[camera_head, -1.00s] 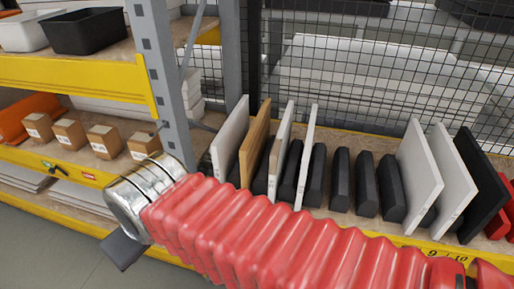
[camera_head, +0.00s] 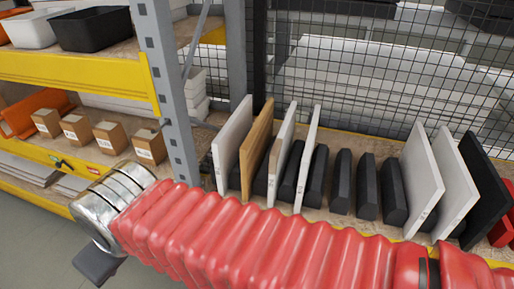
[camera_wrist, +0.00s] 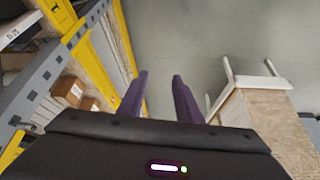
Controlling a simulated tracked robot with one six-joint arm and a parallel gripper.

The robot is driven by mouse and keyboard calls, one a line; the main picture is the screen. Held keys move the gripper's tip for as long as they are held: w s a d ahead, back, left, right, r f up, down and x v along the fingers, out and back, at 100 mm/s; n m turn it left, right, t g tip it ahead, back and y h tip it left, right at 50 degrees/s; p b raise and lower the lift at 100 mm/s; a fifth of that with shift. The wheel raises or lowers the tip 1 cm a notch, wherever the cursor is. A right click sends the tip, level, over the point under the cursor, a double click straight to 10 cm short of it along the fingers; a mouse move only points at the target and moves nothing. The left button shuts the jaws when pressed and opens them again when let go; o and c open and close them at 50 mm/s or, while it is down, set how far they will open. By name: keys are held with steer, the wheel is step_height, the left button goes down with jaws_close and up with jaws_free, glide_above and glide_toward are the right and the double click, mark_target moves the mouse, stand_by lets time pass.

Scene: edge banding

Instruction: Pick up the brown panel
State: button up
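The brown panel (camera_head: 256,150) stands upright in the rack on the shelf in the head view, between white panels on both sides. My gripper (camera_wrist: 161,98) shows in the wrist view as two dark purple fingers, spread apart with nothing between them. It points at the floor aisle, away from the panels. In the head view my red-sleeved arm crosses the front of the shelf, and its metal wrist is at the lower left, well left of the brown panel. The panel's lower front edge is clear of the arm. The brown panel is not visible in the wrist view.
A grey shelf post (camera_head: 169,90) stands between the panels and several small boxes (camera_head: 108,137) at left. Black divider blocks (camera_head: 342,180) sit among the panels. A wire mesh (camera_head: 380,80) is behind. In the wrist view, a wooden crate-like piece (camera_wrist: 262,125) stands at right on open floor.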

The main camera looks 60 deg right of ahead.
mark_target(258, 121)
steer(key=shift+o, duration=0.2)
